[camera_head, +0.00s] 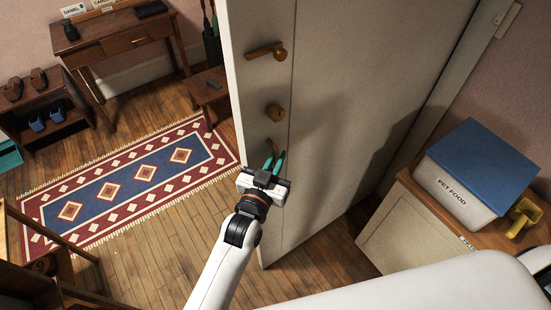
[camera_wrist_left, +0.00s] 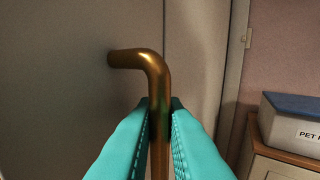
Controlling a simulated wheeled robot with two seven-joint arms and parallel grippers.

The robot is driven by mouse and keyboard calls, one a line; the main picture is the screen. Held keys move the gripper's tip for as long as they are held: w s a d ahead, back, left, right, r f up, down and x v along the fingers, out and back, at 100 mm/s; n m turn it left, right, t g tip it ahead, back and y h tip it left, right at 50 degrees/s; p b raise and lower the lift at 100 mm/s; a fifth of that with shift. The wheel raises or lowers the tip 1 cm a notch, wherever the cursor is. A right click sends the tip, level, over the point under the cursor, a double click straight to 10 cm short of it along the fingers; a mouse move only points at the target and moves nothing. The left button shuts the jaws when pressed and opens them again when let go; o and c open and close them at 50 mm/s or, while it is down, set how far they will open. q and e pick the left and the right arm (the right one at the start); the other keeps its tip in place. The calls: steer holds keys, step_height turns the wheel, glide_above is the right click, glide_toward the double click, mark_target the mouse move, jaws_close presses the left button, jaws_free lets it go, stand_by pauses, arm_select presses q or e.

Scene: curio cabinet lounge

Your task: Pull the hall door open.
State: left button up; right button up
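The hall door (camera_head: 345,90) is a tall pale panel. It stands swung out from the wall at the right, with its free edge at the left. My left gripper (camera_head: 273,164) is at the low handle. In the left wrist view, the bent brass handle (camera_wrist_left: 152,62) runs down between the teal fingers, which close against both sides of it. My right gripper is out of view.
A cabinet (camera_head: 408,235) with a pet food bin (camera_head: 463,190) and a yellow scoop (camera_head: 524,215) stands right of the door. A patterned rug (camera_head: 95,195), desk (camera_head: 120,40) and shoe rack (camera_head: 40,105) lie left. Wooden furniture (camera_head: 25,280) is at the lower left.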

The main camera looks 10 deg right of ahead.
arm_select(q)
steer(key=o, duration=0.3)
steer(key=shift+d+r, duration=0.15)
steer(key=shift+o, duration=0.3)
steer(key=b+v, duration=0.2)
steer(key=v, duration=1)
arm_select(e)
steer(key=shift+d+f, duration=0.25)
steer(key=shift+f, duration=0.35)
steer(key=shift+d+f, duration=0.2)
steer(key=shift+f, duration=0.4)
arm_select(q)
steer(key=shift+d, duration=0.1)
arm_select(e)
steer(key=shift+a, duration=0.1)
